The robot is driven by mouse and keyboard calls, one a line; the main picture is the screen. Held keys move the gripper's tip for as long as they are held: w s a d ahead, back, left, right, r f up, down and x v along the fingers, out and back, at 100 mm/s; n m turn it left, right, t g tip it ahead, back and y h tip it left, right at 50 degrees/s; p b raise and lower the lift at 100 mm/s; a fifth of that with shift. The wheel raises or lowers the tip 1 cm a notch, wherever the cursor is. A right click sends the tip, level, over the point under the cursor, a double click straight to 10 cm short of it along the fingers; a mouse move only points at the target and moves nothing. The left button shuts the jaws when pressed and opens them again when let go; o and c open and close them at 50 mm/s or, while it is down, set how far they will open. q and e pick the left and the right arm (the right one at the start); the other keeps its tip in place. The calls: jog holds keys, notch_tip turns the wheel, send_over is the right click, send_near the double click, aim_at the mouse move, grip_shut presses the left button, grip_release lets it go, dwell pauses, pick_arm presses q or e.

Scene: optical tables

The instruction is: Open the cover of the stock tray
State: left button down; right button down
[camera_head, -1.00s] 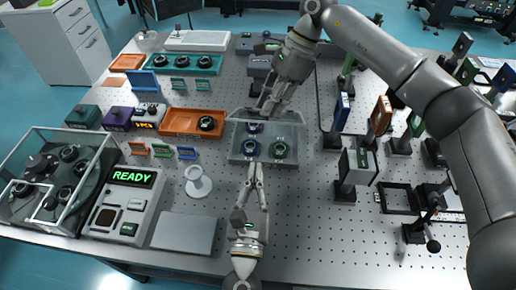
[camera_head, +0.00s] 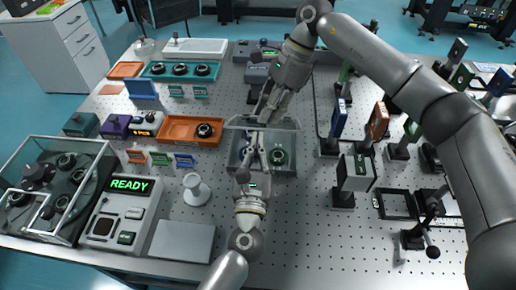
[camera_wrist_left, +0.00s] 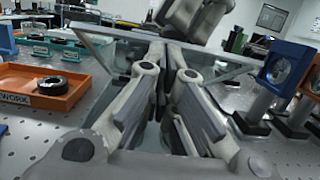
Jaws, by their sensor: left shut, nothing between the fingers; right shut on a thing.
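The stock tray (camera_head: 286,171) is a grey box at mid-table, with a dark round mount (camera_head: 277,156) inside on the right. My right gripper (camera_head: 263,117) reaches down from behind and is shut at the cover's far edge; the exact contact is hidden. My left gripper (camera_head: 258,137) is shut and empty, above the tray at the cover's near side.
An orange work tray (camera_head: 178,131) with a round mount lies left of the stock tray. A white spool-like stand (camera_head: 196,189) and a READY device (camera_head: 127,211) stand at front left. Posts with optics, including a grey block (camera_head: 355,172), stand on the right.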

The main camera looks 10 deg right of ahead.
pick_arm(q)
jog(key=shift+w+d+r, duration=0.1)
jog(key=shift+w+r, duration=0.15)
jog(key=shift+r, duration=0.25)
jog(key=shift+w+r, duration=0.2)
jog(key=shift+r, duration=0.25)
pick_arm(e)
jog(key=shift+w+f, duration=0.15)
jog(key=shift+f, duration=0.25)
jog(key=c, duration=1.8)
grip_release()
jog(key=shift+c, duration=0.2)
pick_arm(q)
jog(key=shift+w+a+f, duration=0.1)
jog(key=shift+w+a, duration=0.1)
jog(key=shift+w, duration=0.05)
pick_arm(e)
jog(key=o, duration=0.6)
jog(key=shift+w+a, duration=0.15)
pick_arm(q)
jog(key=shift+f, duration=0.1)
pick_arm(e)
jog(key=shift+o, duration=0.2)
pick_arm(q)
jog(key=shift+w+f, duration=0.15)
pick_arm(e)
jog(key=shift+w, duration=0.15)
